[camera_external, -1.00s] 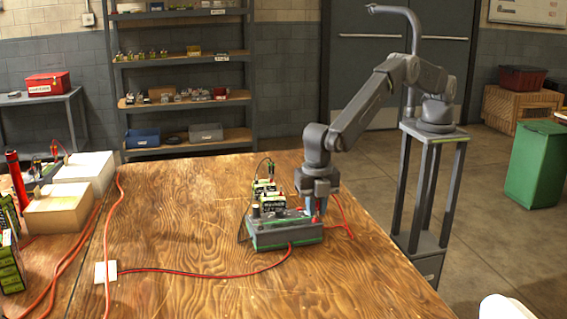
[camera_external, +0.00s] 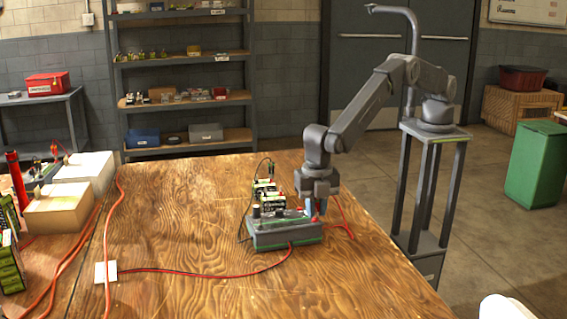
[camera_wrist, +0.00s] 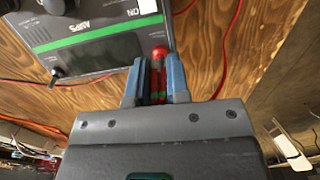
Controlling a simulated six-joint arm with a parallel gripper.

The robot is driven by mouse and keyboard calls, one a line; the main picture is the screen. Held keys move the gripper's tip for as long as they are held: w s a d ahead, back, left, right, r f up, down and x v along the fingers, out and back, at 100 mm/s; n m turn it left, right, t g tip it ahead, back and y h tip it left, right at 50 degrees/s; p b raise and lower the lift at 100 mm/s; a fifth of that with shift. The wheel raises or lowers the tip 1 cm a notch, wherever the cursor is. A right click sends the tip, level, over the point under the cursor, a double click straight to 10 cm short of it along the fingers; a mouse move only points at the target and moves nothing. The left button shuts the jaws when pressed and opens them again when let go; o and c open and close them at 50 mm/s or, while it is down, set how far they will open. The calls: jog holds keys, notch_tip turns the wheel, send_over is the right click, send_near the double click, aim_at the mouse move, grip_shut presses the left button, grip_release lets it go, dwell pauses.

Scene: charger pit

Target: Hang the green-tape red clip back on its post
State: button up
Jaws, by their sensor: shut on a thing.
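My gripper (camera_external: 316,205) is at the right end of the grey charger box (camera_external: 285,238) on the wooden table. In the wrist view my gripper (camera_wrist: 155,85) has its blue fingers shut on a red clip (camera_wrist: 157,97) with a green band. A red ball-like tip (camera_wrist: 159,52) shows just past the fingers, close to the edge of the charger box (camera_wrist: 95,55). I cannot tell whether that tip is part of the clip or a post. In the external view the fingers mostly hide the clip.
A red cable (camera_external: 190,272) runs from the box to a white plate (camera_external: 106,271). Another red cable (camera_external: 343,218) lies right of my gripper. Pale blocks (camera_external: 60,208) stand at the left; the front of the table is mostly clear.

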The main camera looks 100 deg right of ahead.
dwell(0.4)
jog(key=o, duration=0.8)
jog(key=shift+o, duration=0.4)
jog(key=shift+o, duration=0.7)
jog(key=shift+r, duration=3.75)
